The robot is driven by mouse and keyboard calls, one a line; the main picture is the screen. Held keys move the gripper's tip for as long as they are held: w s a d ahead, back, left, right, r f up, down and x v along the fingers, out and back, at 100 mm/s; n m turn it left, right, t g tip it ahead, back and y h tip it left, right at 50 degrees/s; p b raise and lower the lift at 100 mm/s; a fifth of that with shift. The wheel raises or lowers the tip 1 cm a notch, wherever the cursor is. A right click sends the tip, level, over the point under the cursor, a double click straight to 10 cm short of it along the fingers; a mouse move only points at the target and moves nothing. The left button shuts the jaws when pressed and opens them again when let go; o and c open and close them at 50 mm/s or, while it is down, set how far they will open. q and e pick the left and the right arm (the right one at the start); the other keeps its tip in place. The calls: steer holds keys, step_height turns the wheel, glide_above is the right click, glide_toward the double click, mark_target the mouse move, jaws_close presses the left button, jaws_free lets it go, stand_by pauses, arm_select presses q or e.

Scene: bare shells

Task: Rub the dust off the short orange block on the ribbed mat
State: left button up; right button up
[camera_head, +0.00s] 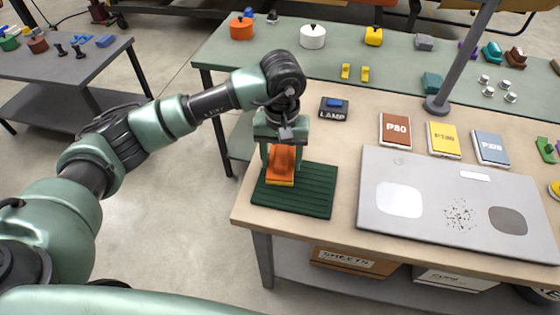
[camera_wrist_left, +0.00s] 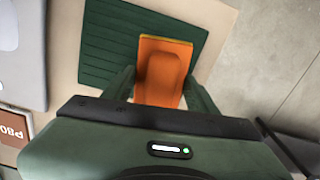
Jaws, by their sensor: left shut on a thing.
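The short orange block (camera_head: 281,165) has a raised grip on top and a yellow strip along its lower edge. It is at the left part of the dark green ribbed mat (camera_head: 315,190), on the front left corner of the workbench. My left gripper (camera_head: 282,158) points down and is shut on the block, a finger on each side. In the left wrist view the block (camera_wrist_left: 161,72) sits between the fingers, over the mat (camera_wrist_left: 110,45). I cannot tell whether its underside touches the mat. Any dust is too small to see. My right gripper is not in view.
A grey panel (camera_head: 440,235) with a white patch, dark specks and a dark patch lies right of the mat. Behind are a LAMP switch (camera_head: 334,107), the P80 pad (camera_head: 396,131), other pads and a grey post (camera_head: 465,60). The bench edge is close left of the mat.

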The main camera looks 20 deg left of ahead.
arm_select(q)
steer(key=shift+r+p, duration=0.4)
steer(key=shift+r, duration=0.95)
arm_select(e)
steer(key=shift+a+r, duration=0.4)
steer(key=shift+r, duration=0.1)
arm_select(q)
steer(key=shift+w, duration=0.1)
